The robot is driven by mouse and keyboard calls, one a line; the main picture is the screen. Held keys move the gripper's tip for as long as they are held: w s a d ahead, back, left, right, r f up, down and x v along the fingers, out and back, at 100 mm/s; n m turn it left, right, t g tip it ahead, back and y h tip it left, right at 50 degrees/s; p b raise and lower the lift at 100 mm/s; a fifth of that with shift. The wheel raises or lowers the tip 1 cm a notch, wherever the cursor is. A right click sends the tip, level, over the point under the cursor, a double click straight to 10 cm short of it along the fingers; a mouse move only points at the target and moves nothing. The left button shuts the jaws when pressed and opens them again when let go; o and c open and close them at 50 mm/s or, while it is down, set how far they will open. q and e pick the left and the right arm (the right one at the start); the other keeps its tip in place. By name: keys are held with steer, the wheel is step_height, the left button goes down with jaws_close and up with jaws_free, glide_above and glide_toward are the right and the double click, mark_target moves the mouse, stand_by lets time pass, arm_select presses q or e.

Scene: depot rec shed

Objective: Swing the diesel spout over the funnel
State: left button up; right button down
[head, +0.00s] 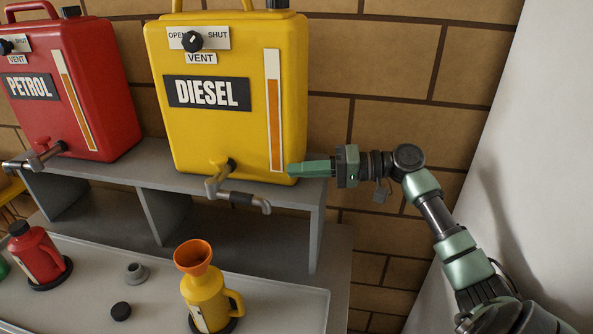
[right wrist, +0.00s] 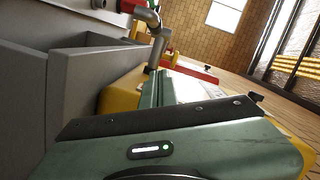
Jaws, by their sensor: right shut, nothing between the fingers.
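The diesel spout (head: 240,198) is a bent metal pipe on a yellow tap low on the yellow diesel can (head: 218,125). Its downturned end points right, towards the can's right side. The orange funnel (head: 193,252) sits in the mouth of a yellow jug (head: 208,303), below and left of the spout end. My right gripper (head: 293,169) is shut and empty, its tips by the can's lower right corner, above and right of the spout end. A metal spout (right wrist: 155,45) shows there; I cannot tell which. My left gripper is not in view.
A red petrol can (head: 95,95) with its own spout (head: 35,160) stands left on the grey shelf (head: 160,165). A red jug (head: 40,255), a grey cap (head: 137,272) and a black cap (head: 120,311) are on the tray (head: 290,310). A white wall (head: 530,160) bounds the right.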

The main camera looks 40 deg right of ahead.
mark_target(240, 201)
steer(key=p+x, duration=0.1)
steer(key=x, duration=0.4)
steer(key=p+x, duration=0.1)
steer(key=x, duration=0.1)
steer(key=shift+w+a+r+p, duration=0.15)
steer(key=shift+a+r+p, duration=0.15)
steer(key=shift+p, duration=0.05)
steer(key=s+a+f, duration=0.1)
steer(key=s+a+f+p, duration=0.1)
steer(key=shift+s+a+f+p, duration=0.15)
steer(key=shift+a+f+p, duration=0.05)
steer(key=shift+a+p, duration=0.1)
steer(key=shift+a, duration=0.1)
